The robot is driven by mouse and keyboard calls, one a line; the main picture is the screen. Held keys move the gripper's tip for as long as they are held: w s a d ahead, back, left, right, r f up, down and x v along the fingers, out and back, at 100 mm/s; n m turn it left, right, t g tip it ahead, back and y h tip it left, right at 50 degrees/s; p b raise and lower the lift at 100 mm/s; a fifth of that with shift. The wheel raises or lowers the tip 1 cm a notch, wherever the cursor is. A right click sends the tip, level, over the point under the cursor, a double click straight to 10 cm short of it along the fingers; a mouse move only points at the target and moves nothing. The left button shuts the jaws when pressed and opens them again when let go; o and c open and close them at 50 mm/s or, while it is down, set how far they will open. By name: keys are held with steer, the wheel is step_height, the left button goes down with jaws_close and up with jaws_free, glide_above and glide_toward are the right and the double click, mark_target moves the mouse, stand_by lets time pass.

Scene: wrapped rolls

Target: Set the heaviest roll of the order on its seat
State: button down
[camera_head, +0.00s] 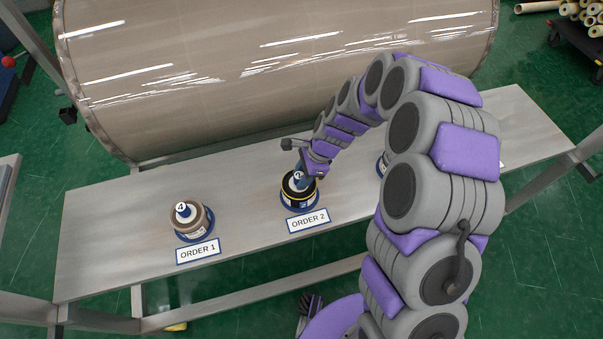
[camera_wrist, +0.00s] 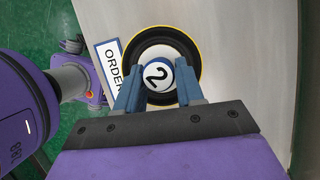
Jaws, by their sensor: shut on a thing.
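A black roll with yellow edging (camera_head: 300,196) is at the ORDER 2 card (camera_head: 307,221), with a blue seat rim showing around its base. In the wrist view its top (camera_wrist: 160,40) is a dark disc with a yellow rim, and a white and blue knob marked 2 (camera_wrist: 157,76) rises from its middle. My gripper (camera_wrist: 158,88) is shut on this knob from above, one blue finger on each side. Whether the roll touches its seat is hard to tell. A brown roll with a knob marked 4 (camera_head: 189,222) sits upright on a blue seat by the ORDER 1 card (camera_head: 198,251).
The grey bench (camera_head: 120,215) is bare left of the brown roll and between the two rolls. A big wrapped cylinder (camera_head: 270,60) lies behind the bench. Part of another blue-rimmed item (camera_head: 381,164) shows right of the black roll, mostly hidden by my arm.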

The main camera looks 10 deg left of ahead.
steer(key=c, duration=0.6)
jaws_free()
steer(key=shift+p+v, duration=1.95)
steer(key=shift+v, duration=6.75)
steer(key=shift+w, duration=0.1)
